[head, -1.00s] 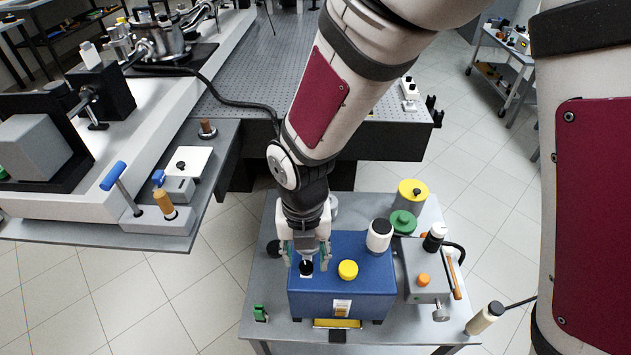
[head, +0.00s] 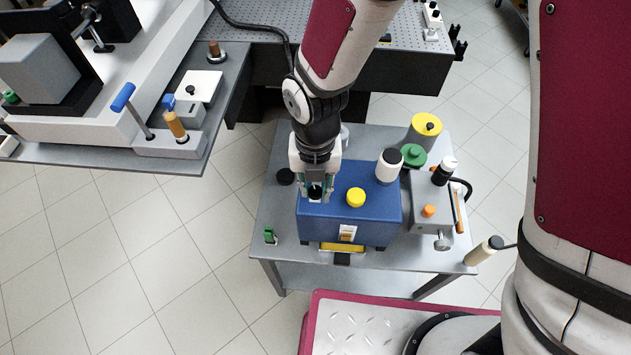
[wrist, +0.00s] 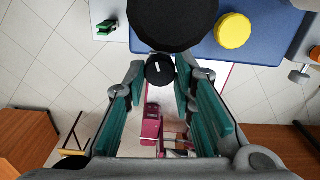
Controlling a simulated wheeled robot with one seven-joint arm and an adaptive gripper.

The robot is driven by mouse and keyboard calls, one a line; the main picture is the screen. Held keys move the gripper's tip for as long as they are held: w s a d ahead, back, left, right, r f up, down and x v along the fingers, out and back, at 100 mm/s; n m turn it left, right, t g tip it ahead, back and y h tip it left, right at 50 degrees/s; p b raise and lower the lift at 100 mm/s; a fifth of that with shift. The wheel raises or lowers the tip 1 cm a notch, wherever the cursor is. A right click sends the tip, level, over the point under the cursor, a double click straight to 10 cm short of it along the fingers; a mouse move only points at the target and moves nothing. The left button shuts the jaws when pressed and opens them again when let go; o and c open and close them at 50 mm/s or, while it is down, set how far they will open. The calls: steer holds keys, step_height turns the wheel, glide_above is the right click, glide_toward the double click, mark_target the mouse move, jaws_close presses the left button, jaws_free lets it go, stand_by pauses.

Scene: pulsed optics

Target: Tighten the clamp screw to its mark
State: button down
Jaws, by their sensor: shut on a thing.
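My gripper (head: 314,188) reaches down from above onto the left part of the blue box (head: 375,212). Its fingers stand on both sides of a small black knob (head: 315,192) and are shut on it. In the wrist view this black knob (wrist: 160,70), with a short white line on its face, lies between the fingertips (wrist: 158,78). A larger black disc (wrist: 172,20) is just beyond it and covers part of the blue box (wrist: 275,30). I cannot make out a target mark for the screw; the gripper hides part of the knob's surroundings.
A yellow knob (head: 356,197) is close to the right of my gripper. A green clip (head: 270,236) is at front left.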

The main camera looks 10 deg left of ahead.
steer(key=m, duration=0.3)
steer(key=shift+m, duration=0.4)
steer(key=m, duration=0.9)
steer(key=shift+w+m, duration=0.1)
steer(key=shift+m, duration=0.3)
steer(key=c, duration=1.3)
jaws_free()
steer(key=shift+c, duration=0.2)
steer(key=shift+r, duration=0.1)
